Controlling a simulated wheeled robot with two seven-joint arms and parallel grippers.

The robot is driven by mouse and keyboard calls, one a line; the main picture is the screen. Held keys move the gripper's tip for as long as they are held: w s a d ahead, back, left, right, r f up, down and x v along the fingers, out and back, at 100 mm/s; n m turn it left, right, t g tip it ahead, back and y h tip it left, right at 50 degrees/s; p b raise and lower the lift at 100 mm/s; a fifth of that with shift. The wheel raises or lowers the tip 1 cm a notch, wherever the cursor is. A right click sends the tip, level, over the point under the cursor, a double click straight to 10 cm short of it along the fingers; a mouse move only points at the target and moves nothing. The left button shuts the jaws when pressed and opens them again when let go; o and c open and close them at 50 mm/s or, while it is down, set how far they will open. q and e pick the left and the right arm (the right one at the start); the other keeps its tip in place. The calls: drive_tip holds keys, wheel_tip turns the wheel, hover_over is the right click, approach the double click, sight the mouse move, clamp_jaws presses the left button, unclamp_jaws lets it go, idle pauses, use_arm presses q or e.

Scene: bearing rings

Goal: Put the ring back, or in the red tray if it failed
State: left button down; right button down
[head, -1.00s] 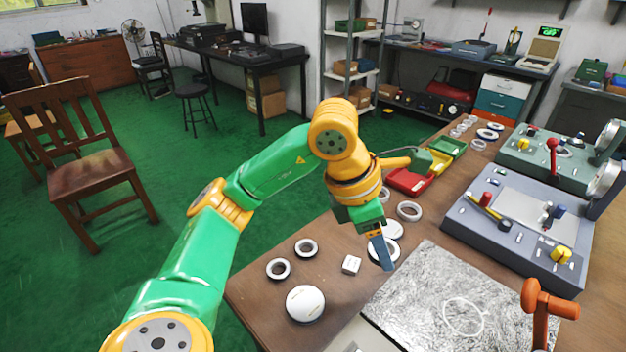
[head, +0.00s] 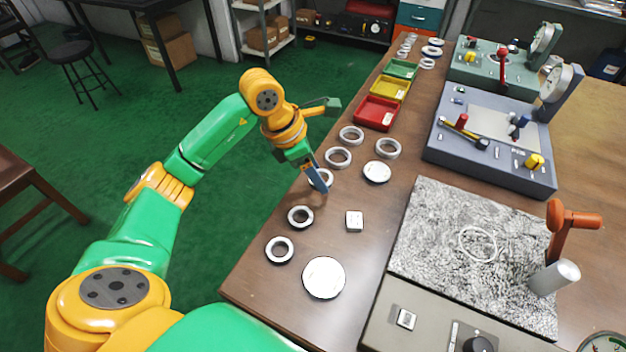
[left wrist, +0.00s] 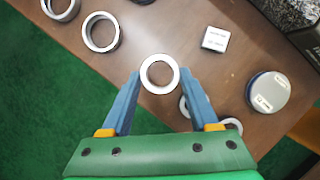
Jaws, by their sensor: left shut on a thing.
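A pale metal ring (left wrist: 159,60) sits between the fingertips of my left gripper (left wrist: 159,82). In the head view the same ring (head: 327,174) is partly hidden by the blue fingers of my left gripper (head: 318,180), low over or at the wooden table near its left edge. I cannot tell whether the ring touches the table. The red tray (head: 366,121) stands farther back along that edge, apart from the gripper. My right gripper is out of view.
Loose rings (head: 301,217) (head: 338,157) lie in front of and behind the held ring. A small white block (head: 354,221), white-topped discs (head: 324,278) and a mottled plate (head: 440,230) stand nearby. Yellow (head: 389,96) and green trays (head: 402,74) stand behind the red one.

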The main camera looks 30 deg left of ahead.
sight(314, 193)
use_arm(q)
drive_tip(key=f, duration=0.3)
drive_tip(key=shift+w+a+f+p, duration=0.2)
drive_tip(key=shift+a+f+p, duration=0.1)
drive_tip(key=shift+f+p, duration=0.1)
drive_tip(key=shift+f+b, duration=0.3)
drive_tip(key=shift+f, duration=0.05)
drive_tip(key=shift+c, duration=0.7)
unclamp_jaws()
drive_tip(key=shift+r, duration=0.1)
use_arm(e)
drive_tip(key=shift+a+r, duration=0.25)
use_arm(q)
drive_tip(key=shift+a+r, duration=0.1)
drive_tip(key=shift+r, duration=0.3)
drive_tip(key=v, duration=1.1)
drive_tip(key=shift+s+r, duration=0.15)
drive_tip(key=shift+r, duration=0.05)
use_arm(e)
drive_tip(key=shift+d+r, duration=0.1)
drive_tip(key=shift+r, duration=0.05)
use_arm(q)
drive_tip(key=shift+a, duration=0.1)
